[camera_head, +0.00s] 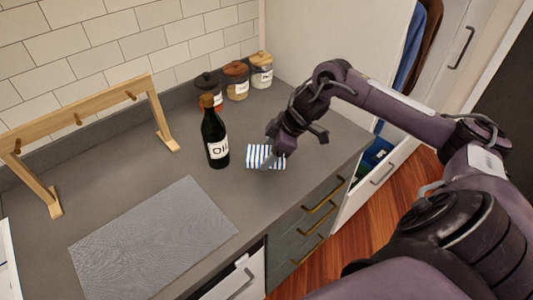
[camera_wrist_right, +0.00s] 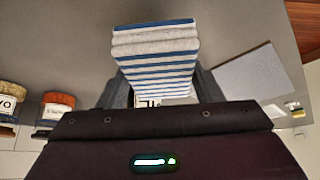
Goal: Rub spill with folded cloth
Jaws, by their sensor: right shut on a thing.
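The folded cloth (camera_head: 263,157), white with blue stripes, is at the counter's right part, just right of the oil bottle. My right gripper (camera_head: 278,148) is shut on it from above. In the right wrist view the cloth (camera_wrist_right: 155,52) sticks out from between the fingers, its folded layers showing at the far end. I cannot tell whether its underside touches the counter. No spill can be made out on the counter; any under the cloth or arm is hidden. My left gripper is not in view.
A dark oil bottle (camera_head: 214,138) stands close left of the cloth. Several lidded jars (camera_head: 236,82) stand by the wall. A wooden peg rack (camera_head: 85,112) is at the left. A grey mat (camera_head: 152,243) lies in front. The grey counter (camera_head: 318,150) is clear right of the cloth.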

